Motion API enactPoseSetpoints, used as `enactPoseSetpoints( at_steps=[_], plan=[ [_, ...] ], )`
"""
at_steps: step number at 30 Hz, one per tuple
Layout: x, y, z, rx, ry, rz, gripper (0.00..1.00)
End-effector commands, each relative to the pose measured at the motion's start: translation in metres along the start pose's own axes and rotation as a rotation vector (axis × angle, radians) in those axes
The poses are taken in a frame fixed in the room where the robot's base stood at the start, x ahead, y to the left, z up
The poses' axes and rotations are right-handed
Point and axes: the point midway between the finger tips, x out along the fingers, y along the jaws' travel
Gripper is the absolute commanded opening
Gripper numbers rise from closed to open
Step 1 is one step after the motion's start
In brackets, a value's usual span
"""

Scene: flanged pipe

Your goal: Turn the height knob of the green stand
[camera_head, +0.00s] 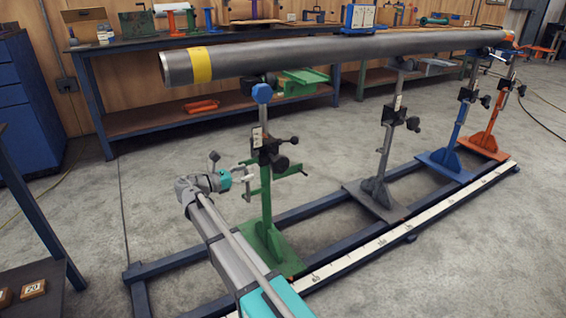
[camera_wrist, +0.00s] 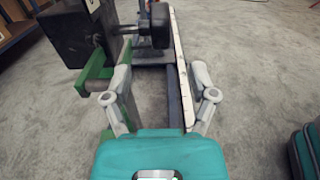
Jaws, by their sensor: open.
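The green stand (camera_head: 266,205) holds up the near end of the long grey pipe (camera_head: 330,58). Its dark clamp block sits partway up the post, with a round black knob (camera_head: 281,163) at its lower right. My gripper (camera_head: 248,174) is beside the post, just left of it and below the block. In the wrist view my gripper (camera_wrist: 161,78) is open, with nothing between its fingers. The dark block (camera_wrist: 82,38) is ahead at upper left, and a round black knob (camera_wrist: 160,25) is ahead near the top. A green bar (camera_wrist: 97,72) is close to the left finger; I cannot tell if they touch.
A grey stand (camera_head: 375,190), a blue stand (camera_head: 455,150) and an orange stand (camera_head: 490,130) follow along the blue floor rails, beside a white scale strip (camera_head: 400,240). Workbenches line the back wall. A dark bench with small boxes (camera_head: 33,290) is at lower left.

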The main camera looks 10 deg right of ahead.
Motion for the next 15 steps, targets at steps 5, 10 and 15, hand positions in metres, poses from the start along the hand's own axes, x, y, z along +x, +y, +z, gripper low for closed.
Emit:
enactPoseSetpoints(
  at_steps=[5, 10, 15],
  plan=[
    [0.012, -0.001, 0.000, 0.000, 0.000, -0.003, 0.74],
    [0.029, -0.001, 0.000, 0.001, 0.001, -0.005, 0.74],
    [0.054, -0.001, 0.000, 0.001, 0.001, -0.006, 0.74]
  ],
)
